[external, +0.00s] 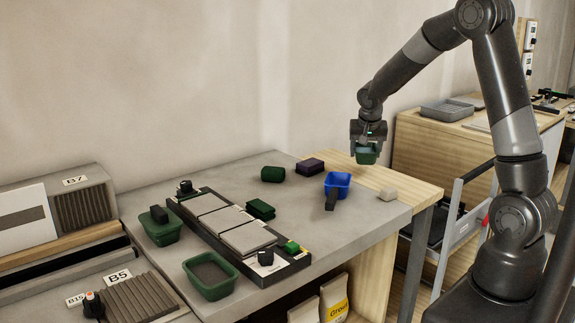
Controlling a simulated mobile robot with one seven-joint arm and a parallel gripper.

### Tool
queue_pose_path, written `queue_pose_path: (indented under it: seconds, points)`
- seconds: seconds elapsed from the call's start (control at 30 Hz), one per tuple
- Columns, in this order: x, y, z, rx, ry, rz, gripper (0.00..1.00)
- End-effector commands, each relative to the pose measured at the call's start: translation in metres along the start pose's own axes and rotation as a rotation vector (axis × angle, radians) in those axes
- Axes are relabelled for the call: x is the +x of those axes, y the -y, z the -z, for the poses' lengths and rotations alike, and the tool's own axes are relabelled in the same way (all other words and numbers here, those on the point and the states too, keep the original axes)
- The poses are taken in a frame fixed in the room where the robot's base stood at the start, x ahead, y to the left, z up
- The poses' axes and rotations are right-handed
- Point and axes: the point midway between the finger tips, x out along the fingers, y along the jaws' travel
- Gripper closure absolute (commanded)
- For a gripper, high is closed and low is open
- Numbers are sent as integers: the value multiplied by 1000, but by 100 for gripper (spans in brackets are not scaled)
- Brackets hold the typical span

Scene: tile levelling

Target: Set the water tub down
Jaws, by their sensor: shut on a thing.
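My gripper (367,141) is at the end of the arm, above the wooden right end of the table. It is shut on a small green tub (366,157), which looks like the water tub. The tub hangs above the surface, behind and to the right of a blue tub (338,181). It looks about upright; its contents are too small to tell.
The wooden end (405,182) has free room.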

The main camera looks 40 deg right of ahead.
Motion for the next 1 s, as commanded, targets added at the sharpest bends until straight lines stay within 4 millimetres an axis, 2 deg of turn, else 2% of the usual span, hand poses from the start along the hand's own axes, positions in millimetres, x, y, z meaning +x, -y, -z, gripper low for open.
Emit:
queue_pose_path:
  seconds: [0.17, 0.37, 0.73, 0.77, 1.0]
  points:
    - [11, 3, -5, -1, 2, -2, 64]
    - [37, 2, -16, -1, 1, -1, 64]
    - [41, 3, -17, -1, 0, 0, 64]
    - [41, 3, -17, 0, 0, 0, 36]
    - [41, 3, -17, 0, 0, 0, 16]
